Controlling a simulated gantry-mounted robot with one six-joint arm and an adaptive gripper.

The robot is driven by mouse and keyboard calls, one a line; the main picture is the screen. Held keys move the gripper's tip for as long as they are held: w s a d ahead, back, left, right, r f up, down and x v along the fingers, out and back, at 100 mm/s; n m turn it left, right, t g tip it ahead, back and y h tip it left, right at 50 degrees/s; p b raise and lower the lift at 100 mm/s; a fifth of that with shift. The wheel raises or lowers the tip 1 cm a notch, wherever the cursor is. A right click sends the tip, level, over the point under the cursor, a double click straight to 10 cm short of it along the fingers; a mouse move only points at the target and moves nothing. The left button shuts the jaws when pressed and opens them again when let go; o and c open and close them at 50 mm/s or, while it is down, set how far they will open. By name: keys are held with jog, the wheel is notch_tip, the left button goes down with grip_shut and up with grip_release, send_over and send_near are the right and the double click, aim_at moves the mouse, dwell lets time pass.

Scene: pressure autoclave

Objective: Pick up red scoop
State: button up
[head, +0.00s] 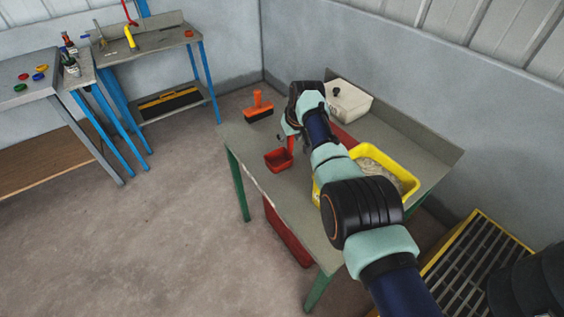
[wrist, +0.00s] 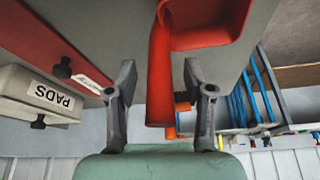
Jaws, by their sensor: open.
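The red scoop (head: 278,160) lies on the green-legged table, its pan towards the table's near left edge. In the wrist view, the scoop's pan (wrist: 205,22) is at the top and its handle (wrist: 160,75) extends down between my fingers. My gripper (wrist: 158,76) is open, with one finger on each side of the handle. I see a gap on both sides, so the fingers do not appear closed on it. In the head view my arm and wrist partly cover the handle.
An orange brush (head: 258,110) stands near the far end of the table (head: 244,140). A white PADS box (head: 350,103) and a red container (wrist: 85,30) are close by. A yellow tray (head: 408,180) sits beneath my arm. A low backboard (head: 420,132) edges the table.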

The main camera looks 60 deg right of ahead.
grip_shut()
jog(key=shift+r, duration=0.15)
dwell(0.4)
